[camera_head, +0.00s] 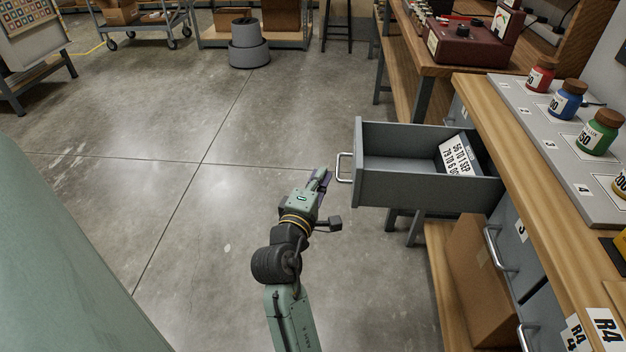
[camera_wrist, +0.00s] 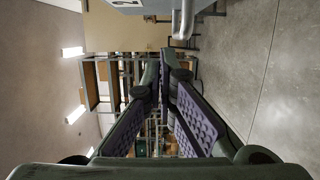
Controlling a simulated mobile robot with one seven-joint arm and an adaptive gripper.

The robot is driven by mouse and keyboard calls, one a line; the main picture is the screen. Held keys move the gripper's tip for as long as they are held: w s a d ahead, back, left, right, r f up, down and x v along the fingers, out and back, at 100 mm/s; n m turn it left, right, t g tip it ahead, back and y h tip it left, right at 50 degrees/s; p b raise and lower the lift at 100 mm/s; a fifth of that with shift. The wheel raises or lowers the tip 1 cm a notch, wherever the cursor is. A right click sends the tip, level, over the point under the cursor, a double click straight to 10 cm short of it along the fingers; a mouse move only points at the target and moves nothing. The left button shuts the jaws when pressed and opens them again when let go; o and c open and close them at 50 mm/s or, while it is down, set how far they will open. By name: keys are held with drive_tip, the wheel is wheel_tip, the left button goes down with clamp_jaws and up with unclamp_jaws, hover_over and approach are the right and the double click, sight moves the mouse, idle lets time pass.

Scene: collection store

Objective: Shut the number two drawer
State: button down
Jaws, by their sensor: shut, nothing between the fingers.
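The open grey drawer (camera_head: 385,189) juts out to the left from the workbench, and a white card with printed text (camera_head: 458,156) lies inside it. Its front carries a metal bar handle (camera_head: 343,167). In the wrist view the drawer front (camera_wrist: 150,8) shows at the top edge with a label that looks like a 2, and its handle (camera_wrist: 184,30) hangs beside the label. My gripper (camera_head: 324,176) is shut and empty, just left of the handle and apparently apart from it. Its purple-padded fingers (camera_wrist: 166,75) come together in the wrist view.
A closed drawer marked 3 (camera_head: 507,250) with its own handle sits nearer on the same bench (camera_head: 478,97). Jars, including a green one (camera_head: 600,132), stand on the grey strip (camera_head: 555,155) on top. The concrete floor (camera_head: 170,190) left of the drawer is clear.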

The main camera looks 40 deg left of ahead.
sight(339, 176)
drive_tip(key=shift+w+d+p, duration=0.6)
drive_tip(key=shift+w+d, duration=0.85)
drive_tip(key=shift+d, duration=0.1)
